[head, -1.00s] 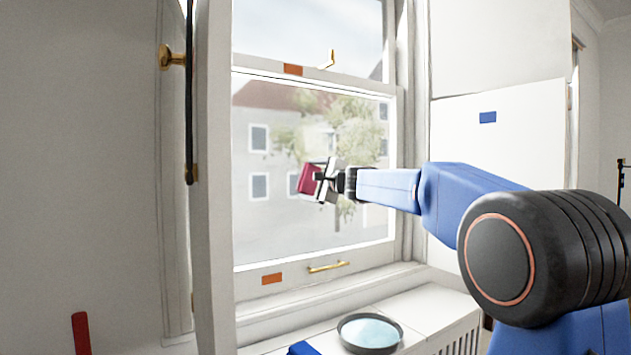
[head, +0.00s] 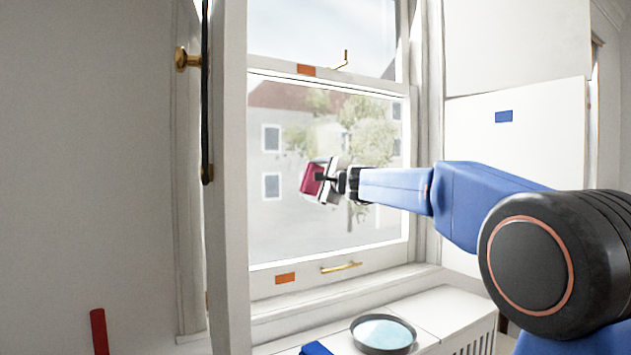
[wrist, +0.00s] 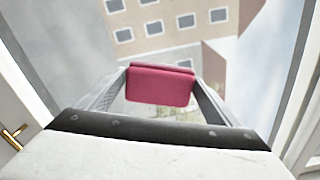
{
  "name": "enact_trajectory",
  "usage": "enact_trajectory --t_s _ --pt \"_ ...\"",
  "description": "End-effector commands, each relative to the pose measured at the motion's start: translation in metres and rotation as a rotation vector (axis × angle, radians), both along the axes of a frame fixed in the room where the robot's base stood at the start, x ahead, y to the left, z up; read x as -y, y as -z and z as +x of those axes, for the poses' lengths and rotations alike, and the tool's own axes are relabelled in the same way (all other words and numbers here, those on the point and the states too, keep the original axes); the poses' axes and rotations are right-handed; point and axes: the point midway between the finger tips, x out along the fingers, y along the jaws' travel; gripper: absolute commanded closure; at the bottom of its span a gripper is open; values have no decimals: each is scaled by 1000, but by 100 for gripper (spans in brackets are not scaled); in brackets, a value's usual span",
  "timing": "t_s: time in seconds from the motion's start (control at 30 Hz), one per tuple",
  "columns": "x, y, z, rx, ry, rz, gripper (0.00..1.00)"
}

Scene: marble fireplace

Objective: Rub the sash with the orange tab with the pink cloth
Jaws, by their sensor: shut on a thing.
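My gripper (head: 322,178) is shut on the pink cloth (head: 312,180), a folded dark pink pad, and holds it in front of the lower window pane. In the wrist view the pink cloth (wrist: 160,86) sits between the two fingers, with the glass beyond it. I cannot tell whether the cloth touches the glass. The lower sash (head: 305,285) is white, with an orange tab (head: 285,278) and a brass handle (head: 341,267) on its bottom rail. Another orange tab (head: 306,70) is on the rail at the top of this pane, near a brass latch (head: 341,60).
A round dark dish (head: 384,335) with pale blue contents stands on the white sill at the bottom. A blue object (head: 316,348) is beside it. A white panel with a blue tab (head: 503,116) is at right. A white frame edge (head: 228,180) stands at left of the window.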

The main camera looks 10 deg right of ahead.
Motion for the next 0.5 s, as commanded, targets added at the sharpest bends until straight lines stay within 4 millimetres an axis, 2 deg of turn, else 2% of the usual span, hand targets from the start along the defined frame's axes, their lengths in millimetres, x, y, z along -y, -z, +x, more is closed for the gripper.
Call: enact_trajectory --t_s 0.13,0.5 --pt "0 1 -4 -1 -4 0 33" --pt "10 1 -33 0 -1 -1 33"
